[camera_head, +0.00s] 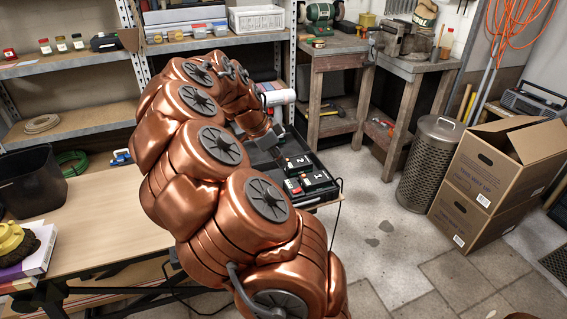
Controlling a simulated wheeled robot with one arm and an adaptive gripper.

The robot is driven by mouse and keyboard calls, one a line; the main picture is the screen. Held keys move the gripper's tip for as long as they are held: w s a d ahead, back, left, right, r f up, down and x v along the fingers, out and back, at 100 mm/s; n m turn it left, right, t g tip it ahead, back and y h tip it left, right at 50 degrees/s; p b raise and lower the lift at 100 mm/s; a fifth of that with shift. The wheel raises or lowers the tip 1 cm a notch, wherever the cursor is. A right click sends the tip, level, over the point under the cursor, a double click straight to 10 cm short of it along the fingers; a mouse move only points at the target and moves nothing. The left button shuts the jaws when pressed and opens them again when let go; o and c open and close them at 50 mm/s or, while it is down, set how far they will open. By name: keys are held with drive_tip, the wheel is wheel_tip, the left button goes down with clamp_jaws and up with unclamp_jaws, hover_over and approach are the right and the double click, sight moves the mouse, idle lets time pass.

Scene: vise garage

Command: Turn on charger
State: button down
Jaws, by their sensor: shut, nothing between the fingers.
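A black charger (307,180) with red and pale parts on top sits at the right end of the wooden workbench (98,212). Its switch is too small to make out. My copper arm crosses the middle of the view and hides part of the bench. My gripper (271,138) is at the far end of the arm, small and dark, just behind and to the left of the charger. It is shut and holds nothing. I cannot tell whether it touches the black case near it.
A black bucket (30,182) and books (30,255) stand at the bench's left. Metal shelves (75,62) run behind. A wooden stand with a vise (405,38), a mesh bin (430,165) and cardboard boxes (495,178) are at right. Floor between is clear.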

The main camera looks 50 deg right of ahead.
sight(299, 189)
drive_tip(key=p+x, duration=0.1)
drive_tip(key=x, duration=1.1)
drive_tip(key=shift+w+a, duration=0.1)
